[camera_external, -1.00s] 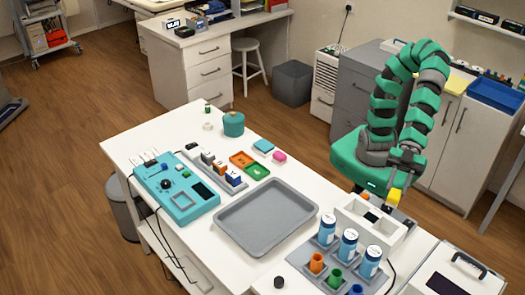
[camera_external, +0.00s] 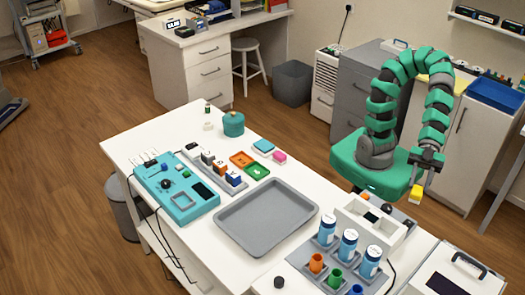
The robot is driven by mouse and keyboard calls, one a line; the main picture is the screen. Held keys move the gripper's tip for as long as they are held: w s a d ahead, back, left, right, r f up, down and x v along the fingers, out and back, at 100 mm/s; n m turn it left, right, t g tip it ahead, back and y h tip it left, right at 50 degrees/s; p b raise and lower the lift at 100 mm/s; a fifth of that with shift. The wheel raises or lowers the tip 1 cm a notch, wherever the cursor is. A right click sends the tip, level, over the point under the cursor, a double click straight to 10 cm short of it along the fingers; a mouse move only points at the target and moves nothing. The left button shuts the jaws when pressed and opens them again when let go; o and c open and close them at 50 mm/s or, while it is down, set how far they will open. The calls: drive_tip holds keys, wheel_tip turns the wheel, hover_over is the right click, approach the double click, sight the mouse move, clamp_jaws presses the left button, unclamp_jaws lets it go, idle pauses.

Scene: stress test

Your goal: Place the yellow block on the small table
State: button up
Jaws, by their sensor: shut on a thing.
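The yellow block (camera_external: 416,195) is held at the tip of my gripper (camera_external: 418,186), which is shut on it. The block hangs in the air to the right of the white box with compartments, apart from any surface. The white table (camera_external: 180,248) fills the middle of the view. A small white stool (camera_external: 250,46) stands at the back, by the drawers. I cannot tell which surface is the small table.
A grey tray (camera_external: 267,241) lies on the white table. The white compartment box (camera_external: 347,217) and a rack with blue-labelled bottles (camera_external: 347,244) stand near its right end. A teal device (camera_external: 172,212) is on the left. Grey and white cabinets (camera_external: 462,153) stand behind my arm.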

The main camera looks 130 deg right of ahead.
drive_tip(key=w+a, duration=0.3)
drive_tip(key=w+a+f, duration=0.1)
drive_tip(key=w+a, duration=0.2)
drive_tip(key=w, duration=0.1)
drive_tip(key=w+a, duration=0.3)
drive_tip(key=shift+w+a+f+p, duration=0.2)
drive_tip(key=shift+a+f+p, duration=0.05)
drive_tip(key=shift+a+p, duration=0.15)
drive_tip(key=shift+a+f+b, duration=0.1)
drive_tip(key=shift+f+b, duration=0.45)
drive_tip(key=shift+f, duration=1.15)
drive_tip(key=shift+f, duration=0.15)
drive_tip(key=o, duration=0.7)
drive_tip(key=shift+s+r, duration=0.25)
drive_tip(key=shift+r, duration=0.1)
drive_tip(key=p+v, duration=0.1)
drive_tip(key=v, duration=1)
drive_tip(key=shift+s, duration=0.15)
